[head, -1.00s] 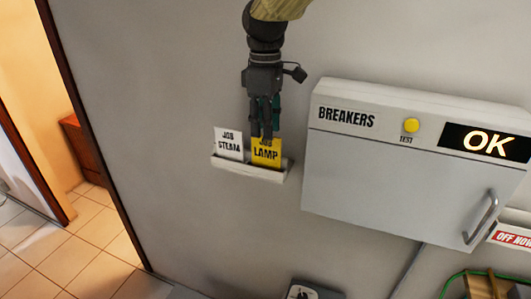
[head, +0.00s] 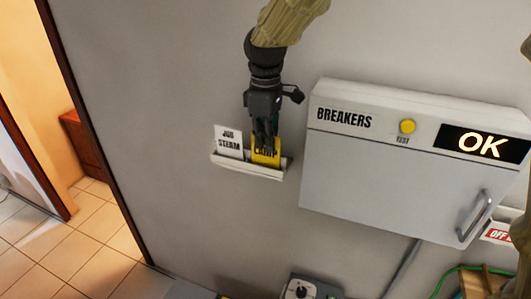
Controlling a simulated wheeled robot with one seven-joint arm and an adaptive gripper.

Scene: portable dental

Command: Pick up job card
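A white job card reading "JOB STEAM" (head: 229,142) stands in the left part of a white wall holder (head: 250,170). A yellow card reading "LAMP" (head: 266,157) stands in the right part of the same holder. My gripper (head: 265,145) points down from above at the yellow card, and its fingers cover the card's upper part and some of its lettering. Whether the fingers are closed on the card or only around it cannot be made out. The white card is to the left of the fingers and apart from them.
A grey breaker box (head: 400,175) with a yellow test button (head: 407,126), an "OK" display (head: 480,144) and a handle (head: 474,218) is on the wall right of the holder. A doorway opens at far left. Equipment with a dial (head: 300,290) sits below.

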